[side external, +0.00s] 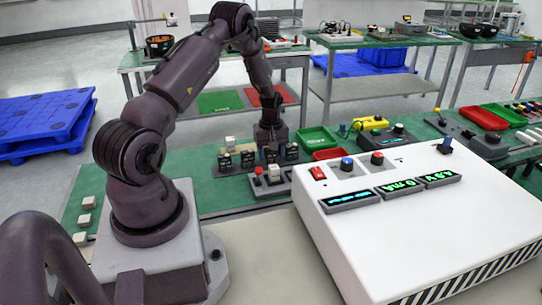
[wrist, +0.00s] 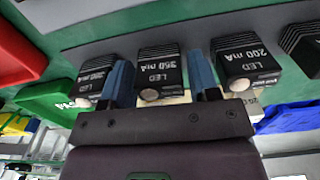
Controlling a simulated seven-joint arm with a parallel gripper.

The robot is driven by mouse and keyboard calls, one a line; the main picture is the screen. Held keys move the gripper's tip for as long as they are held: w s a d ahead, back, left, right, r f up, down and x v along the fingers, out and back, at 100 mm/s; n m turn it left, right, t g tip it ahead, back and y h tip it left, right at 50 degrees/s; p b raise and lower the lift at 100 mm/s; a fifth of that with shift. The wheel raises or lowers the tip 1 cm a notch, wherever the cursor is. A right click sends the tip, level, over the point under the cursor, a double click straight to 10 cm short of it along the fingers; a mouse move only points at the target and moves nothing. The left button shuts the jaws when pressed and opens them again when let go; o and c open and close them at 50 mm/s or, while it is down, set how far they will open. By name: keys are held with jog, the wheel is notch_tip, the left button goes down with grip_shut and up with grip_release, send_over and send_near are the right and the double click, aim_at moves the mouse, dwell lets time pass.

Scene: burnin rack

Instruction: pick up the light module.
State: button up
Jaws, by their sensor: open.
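Several black modules with white "LED" labels and a round pale spot stand in a row on a grey rack (side external: 215,172). In the wrist view, a middle module (wrist: 158,75) reads "LED 350 mA", with another 350 mA module (wrist: 95,82) to its left and a 200 mA module (wrist: 247,62) to its right. I cannot tell which one the task calls the light module. My gripper (wrist: 160,75) is open, pointing down over the row. Its two blue fingers appear on either side of the middle module; contact is not visible. In the side view my gripper (side external: 270,143) hides part of the row.
A white instrument box (side external: 400,220) with lit displays stands right of the rack. A small control fixture with a white block (side external: 274,172) sits in front of the row. Green (side external: 318,138) and red (side external: 327,155) bins stand right. Pale blocks (side external: 84,219) lie at left.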

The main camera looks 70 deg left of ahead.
jog(key=c, duration=0.7)
